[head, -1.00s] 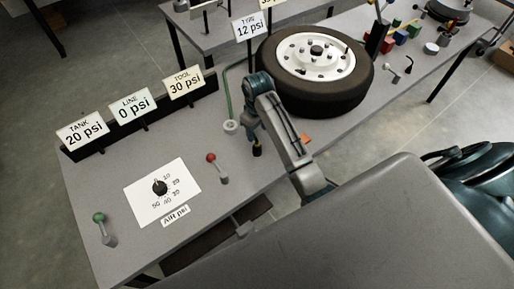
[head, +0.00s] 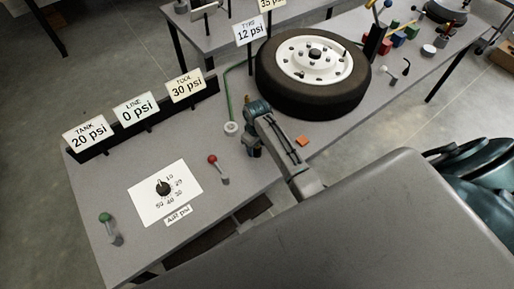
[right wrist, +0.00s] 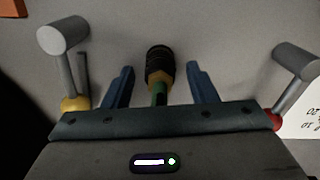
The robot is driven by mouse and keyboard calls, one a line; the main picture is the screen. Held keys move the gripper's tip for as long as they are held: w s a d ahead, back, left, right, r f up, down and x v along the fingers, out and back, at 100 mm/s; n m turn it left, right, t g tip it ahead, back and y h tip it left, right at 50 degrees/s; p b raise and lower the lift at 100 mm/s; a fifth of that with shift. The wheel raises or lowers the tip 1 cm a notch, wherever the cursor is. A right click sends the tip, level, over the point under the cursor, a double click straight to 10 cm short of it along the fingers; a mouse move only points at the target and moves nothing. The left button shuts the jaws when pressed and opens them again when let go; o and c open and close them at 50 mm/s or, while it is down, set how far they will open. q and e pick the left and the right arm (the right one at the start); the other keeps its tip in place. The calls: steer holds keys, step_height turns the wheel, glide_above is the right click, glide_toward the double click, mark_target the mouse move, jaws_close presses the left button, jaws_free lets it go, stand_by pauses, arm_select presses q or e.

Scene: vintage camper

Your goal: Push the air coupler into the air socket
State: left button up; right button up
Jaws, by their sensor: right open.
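The air coupler (right wrist: 160,67) shows in the right wrist view as a black ribbed collar with a brass part and a green stem. It lies between the two blue fingers of my right gripper (right wrist: 162,82), which is open, with a gap on both sides. In the head view my right gripper (head: 254,150) is low over the bench, right of the red-knobbed lever, and its wrist hides the coupler. A white ring (head: 231,128) with a green hose stands just left of it. I cannot tell which part is the air socket. My left gripper is not in view.
The red-knobbed lever (head: 213,160) and a yellow-knobbed lever (right wrist: 75,103) flank my right gripper. A wheel (head: 313,75) lies behind, and an orange piece (head: 302,141) to the right. A dial card (head: 165,190) and gauge signs (head: 135,110) are at left.

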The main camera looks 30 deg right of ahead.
steer(key=shift+f, duration=0.35)
steer(key=c, duration=1)
steer(key=shift+r, duration=0.1)
steer(key=shift+w+r+b, duration=0.1)
steer(key=shift+r+b, duration=0.25)
step_height(320, 180, up, 2)
steer(key=shift+r+b, duration=0.15)
steer(key=shift+b, duration=0.7)
steer(key=s+a+r+b, duration=0.1)
steer(key=s+b, duration=0.3)
steer(key=s, duration=1.2)
steer(key=shift+a+r, duration=0.4)
steer(key=shift+r, duration=0.05)
